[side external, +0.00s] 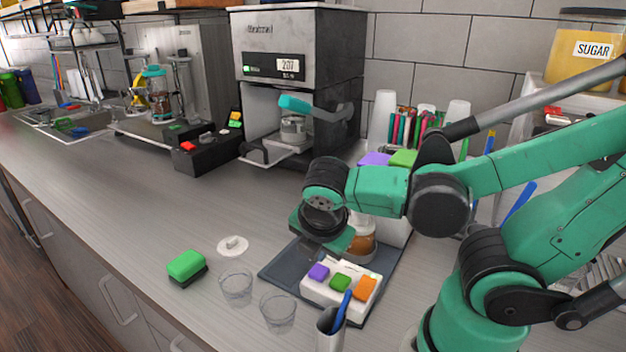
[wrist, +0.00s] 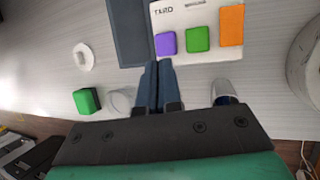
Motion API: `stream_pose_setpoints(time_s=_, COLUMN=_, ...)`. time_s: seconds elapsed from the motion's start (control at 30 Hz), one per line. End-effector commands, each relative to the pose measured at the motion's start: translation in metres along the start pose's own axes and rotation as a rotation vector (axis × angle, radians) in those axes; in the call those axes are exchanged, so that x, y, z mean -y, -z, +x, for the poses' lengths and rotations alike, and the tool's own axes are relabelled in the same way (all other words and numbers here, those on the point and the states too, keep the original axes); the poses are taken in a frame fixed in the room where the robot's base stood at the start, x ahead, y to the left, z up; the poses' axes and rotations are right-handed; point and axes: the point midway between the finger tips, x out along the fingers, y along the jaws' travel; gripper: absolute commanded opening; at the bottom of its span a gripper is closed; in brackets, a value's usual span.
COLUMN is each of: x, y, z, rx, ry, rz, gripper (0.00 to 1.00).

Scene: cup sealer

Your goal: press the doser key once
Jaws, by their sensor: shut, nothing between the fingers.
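A white key panel (side external: 341,283) on a dark tray (side external: 278,268) carries a purple key (side external: 318,271), a green key (side external: 340,283) and an orange key (side external: 365,287). The wrist view also shows the purple key (wrist: 166,43), green key (wrist: 199,39) and orange key (wrist: 231,26). Lettering on the panel is too small to read surely, so I cannot tell which is the doser key. My gripper (wrist: 158,66) is shut and empty, its tips by the near edge of the purple key in the wrist view. Contact cannot be told. In the side view my wrist hides the fingertips.
A green-topped block (side external: 186,265), a white lid (side external: 233,246) and two clear cups (side external: 237,287) stand left of the panel. A metal cup with a blue handle (side external: 331,335) stands in front. A machine with a display (side external: 298,75) is behind.

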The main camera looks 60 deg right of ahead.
Motion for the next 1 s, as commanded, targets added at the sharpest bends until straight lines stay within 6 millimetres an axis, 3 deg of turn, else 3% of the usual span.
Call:
stream_pose_setpoints(time_s=0.03, x=-0.005, y=0.002, z=-0.001, rx=-0.064, ry=-0.021, rz=0.21, gripper=0.0)
stream_pose_setpoints(time_s=0.2, x=-0.028, y=0.008, z=-0.01, rx=-0.305, ry=-0.042, rz=0.932, gripper=0.0)
stream_pose_setpoints(time_s=0.3, x=-0.04, y=0.007, z=-0.017, rx=-0.422, ry=-0.022, rz=1.262, gripper=0.0)
stream_pose_setpoints(time_s=0.4, x=-0.048, y=0.005, z=-0.022, rx=-0.506, ry=0.002, rz=1.487, gripper=0.0)
stream_pose_setpoints(time_s=0.53, x=-0.053, y=0.004, z=-0.026, rx=-0.556, ry=0.023, rz=1.621, gripper=0.0)
stream_pose_setpoints(time_s=0.8, x=-0.054, y=0.004, z=-0.026, rx=-0.561, ry=0.027, rz=1.637, gripper=0.0)
stream_pose_setpoints(time_s=1.0, x=-0.045, y=-0.013, z=-0.032, rx=-0.424, ry=0.128, rz=1.621, gripper=0.0)
